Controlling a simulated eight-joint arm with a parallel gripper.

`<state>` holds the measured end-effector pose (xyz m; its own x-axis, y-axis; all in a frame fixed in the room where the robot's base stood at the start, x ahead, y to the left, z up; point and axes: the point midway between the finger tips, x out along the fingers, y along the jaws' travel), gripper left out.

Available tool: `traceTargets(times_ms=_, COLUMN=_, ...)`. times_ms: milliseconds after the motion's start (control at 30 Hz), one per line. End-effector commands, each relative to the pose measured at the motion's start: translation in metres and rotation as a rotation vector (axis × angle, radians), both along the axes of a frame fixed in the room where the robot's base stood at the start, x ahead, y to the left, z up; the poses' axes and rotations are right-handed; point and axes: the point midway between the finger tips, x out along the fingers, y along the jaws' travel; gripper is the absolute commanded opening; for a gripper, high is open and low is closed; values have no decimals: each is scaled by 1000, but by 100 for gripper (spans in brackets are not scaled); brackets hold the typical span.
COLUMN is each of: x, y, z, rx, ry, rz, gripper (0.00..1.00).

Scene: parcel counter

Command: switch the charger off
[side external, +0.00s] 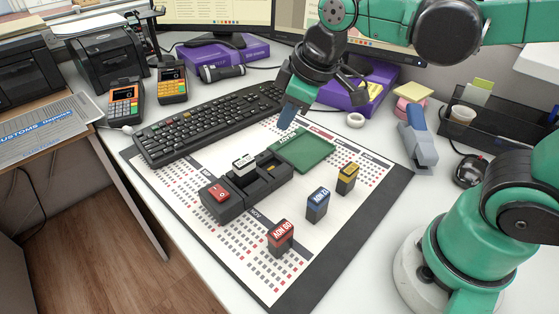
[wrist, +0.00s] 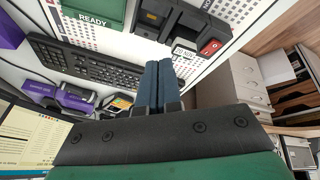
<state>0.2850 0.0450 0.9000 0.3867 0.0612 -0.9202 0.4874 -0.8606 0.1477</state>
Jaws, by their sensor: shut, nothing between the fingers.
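The black charger (side external: 262,182) lies on the desk mat, with a red rocker switch (side external: 215,192) at its near left end. A block with a pale label (side external: 243,162) sits in one of its bays. In the wrist view the charger (wrist: 165,22) is at the top, with the red switch (wrist: 210,46) at its right end. Which way the rocker is tilted is too small to tell. My gripper (side external: 286,120) is shut and empty, above the far side of the mat near the keyboard, well apart from the switch. Its blue fingers (wrist: 160,84) are together in the wrist view.
A green tray (side external: 303,150) lies beyond the charger. Red (side external: 281,239), blue (side external: 317,205) and yellow (side external: 347,178) labelled blocks stand right of it. A keyboard (side external: 205,123) lies behind left. The mat's near part (side external: 300,282) is clear.

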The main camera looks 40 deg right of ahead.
Motion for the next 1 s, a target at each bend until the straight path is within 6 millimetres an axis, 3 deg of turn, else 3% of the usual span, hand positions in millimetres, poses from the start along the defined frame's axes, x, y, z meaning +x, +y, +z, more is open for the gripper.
traceTargets(times_ms=200, x=28, y=61, z=-4, rx=-167, ry=194, rz=556, gripper=0)
traceTargets(times_ms=400, x=36, y=99, z=-17, rx=-241, ry=303, rz=896, gripper=0)
traceTargets(times_ms=667, x=37, y=109, z=-31, rx=-258, ry=334, rz=996, gripper=0)
traceTargets(times_ms=1000, x=37, y=108, z=-74, rx=-258, ry=330, rz=991, gripper=0)
